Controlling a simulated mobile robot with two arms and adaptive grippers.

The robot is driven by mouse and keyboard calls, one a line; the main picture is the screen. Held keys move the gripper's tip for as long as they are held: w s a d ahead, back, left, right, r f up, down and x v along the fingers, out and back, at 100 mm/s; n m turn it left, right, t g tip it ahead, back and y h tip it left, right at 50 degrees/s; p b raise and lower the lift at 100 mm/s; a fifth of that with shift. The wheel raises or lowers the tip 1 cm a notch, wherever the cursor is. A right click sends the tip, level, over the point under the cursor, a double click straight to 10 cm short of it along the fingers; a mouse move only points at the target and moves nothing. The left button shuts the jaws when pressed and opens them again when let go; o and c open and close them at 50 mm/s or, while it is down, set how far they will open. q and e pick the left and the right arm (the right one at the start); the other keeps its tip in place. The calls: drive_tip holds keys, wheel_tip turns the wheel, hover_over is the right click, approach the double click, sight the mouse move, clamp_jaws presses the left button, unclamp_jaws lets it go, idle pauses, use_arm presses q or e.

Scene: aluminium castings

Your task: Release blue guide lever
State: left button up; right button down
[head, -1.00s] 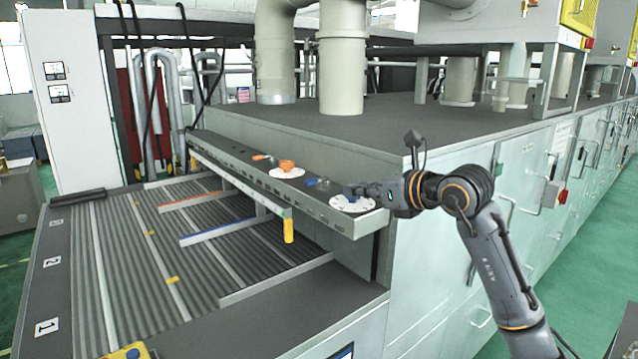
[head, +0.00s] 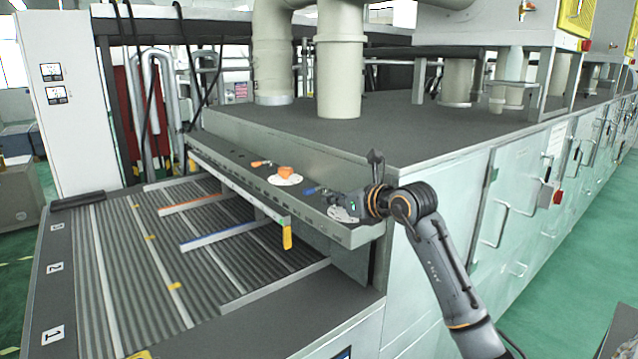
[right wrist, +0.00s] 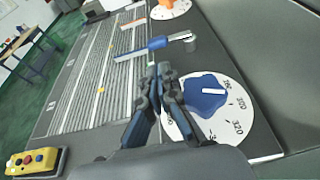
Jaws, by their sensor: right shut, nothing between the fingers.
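The blue guide lever (head: 313,190) lies on the dark ledge of the machine, left of my right gripper in the head view. In the right wrist view the blue lever (right wrist: 157,43) shows with a pale arm and a grey round post at its right end. My right gripper (right wrist: 160,72) is shut and empty, its tips just short of the lever in that picture; I cannot tell whether they touch it. In the head view the right gripper (head: 329,196) partly covers a white dial (head: 341,214). The left gripper is not in view.
A blue knob (right wrist: 205,92) on the white dial sits close to the right gripper's fingers. An orange knob (head: 286,172) and orange lever (head: 261,163) are farther along the ledge. Below are the ribbed conveyor (head: 130,270) and blue guide rail (head: 218,237).

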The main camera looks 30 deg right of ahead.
sight(312, 193)
drive_tip(key=w+p, duration=0.2)
drive_tip(key=w, duration=0.2)
drive_tip(key=shift+a, duration=0.15)
drive_tip(key=shift+w+f, duration=0.15)
drive_tip(key=shift+w, duration=0.35)
